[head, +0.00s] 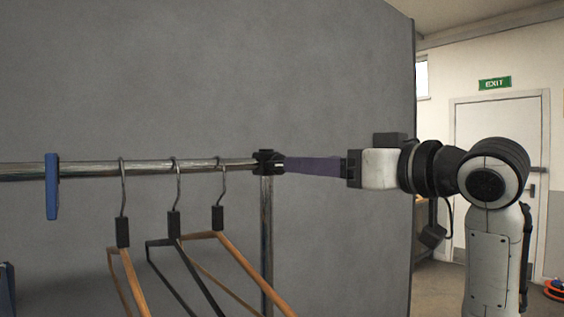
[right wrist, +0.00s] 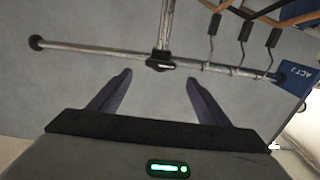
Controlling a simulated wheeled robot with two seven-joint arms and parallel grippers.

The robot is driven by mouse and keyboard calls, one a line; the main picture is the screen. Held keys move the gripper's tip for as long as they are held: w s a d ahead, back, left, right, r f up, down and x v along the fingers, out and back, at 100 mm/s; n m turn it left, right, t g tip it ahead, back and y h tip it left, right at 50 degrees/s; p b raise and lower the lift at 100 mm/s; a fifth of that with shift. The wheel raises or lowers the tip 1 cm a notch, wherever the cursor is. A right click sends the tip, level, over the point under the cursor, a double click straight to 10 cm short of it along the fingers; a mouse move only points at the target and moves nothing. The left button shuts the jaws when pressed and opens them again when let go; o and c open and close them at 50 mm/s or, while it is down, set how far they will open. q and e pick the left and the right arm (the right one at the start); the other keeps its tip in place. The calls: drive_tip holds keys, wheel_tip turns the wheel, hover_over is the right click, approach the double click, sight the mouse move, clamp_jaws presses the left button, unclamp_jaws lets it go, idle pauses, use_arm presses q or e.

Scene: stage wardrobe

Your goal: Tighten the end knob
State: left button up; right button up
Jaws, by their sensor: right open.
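The metal rail (head: 90,171) runs across the head view to a black clamp fitting (head: 265,161) on top of an upright post (head: 266,235). In the right wrist view the rail passes the clamp fitting (right wrist: 160,65) and ends in a round black end knob (right wrist: 36,42) at far left. In the head view that end is hidden behind my right gripper (head: 287,166). My right gripper also shows in the wrist view (right wrist: 158,78), open and empty, its purple fingers apart. The clamp appears between and beyond the fingertips; the end knob lies outside them. My left gripper is not in view.
Several hangers (head: 240,264) hang on the rail left of the post. A blue tag (head: 52,187), reading "ACT 1" in the wrist view (right wrist: 297,78), hangs farther left. A grey panel (head: 330,80) stands behind. A door (head: 497,170) is at the back right.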

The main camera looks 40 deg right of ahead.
sight(279, 165)
drive_tip(key=w+p, duration=0.1)
drive_tip(key=w, duration=0.7)
drive_tip(key=shift+a+p, duration=0.35)
drive_tip(key=shift+p, duration=0.05)
drive_tip(key=shift+w, duration=0.1)
drive_tip(key=c, duration=1.1)
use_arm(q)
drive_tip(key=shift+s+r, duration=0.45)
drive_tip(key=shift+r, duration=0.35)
use_arm(e)
drive_tip(key=shift+o, duration=0.2)
